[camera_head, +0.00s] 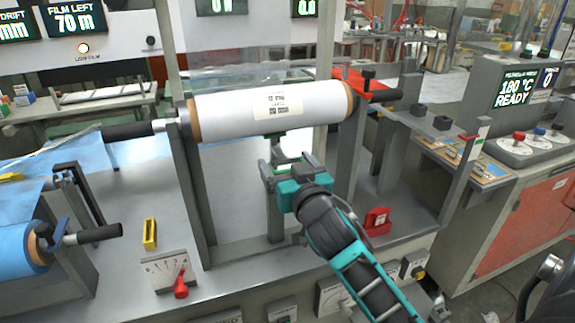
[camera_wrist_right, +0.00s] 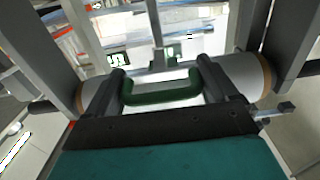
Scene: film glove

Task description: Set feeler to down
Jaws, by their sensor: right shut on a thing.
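The feeler is not labelled in view; a green handle (camera_wrist_right: 160,97), which I take to be its grip, spans between the two fingers of my right gripper in the right wrist view. My right gripper (camera_head: 283,160) is shut on this handle, just below the white film roll (camera_head: 225,112) in the head view. A small green part (camera_head: 275,135) shows under the roll; the gripper and roll hide much of the rest. The white roll also shows behind the fingers in the right wrist view (camera_wrist_right: 243,92). My left gripper is not in view.
A blue roll (camera_head: 15,250) with a dark crank handle (camera_head: 95,233) is at the left. A dial plate with a red lever (camera_head: 180,283) sits on the front panel. Grey upright posts (camera_head: 196,190) flank the work area. A control console (camera_head: 520,150) stands at the right.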

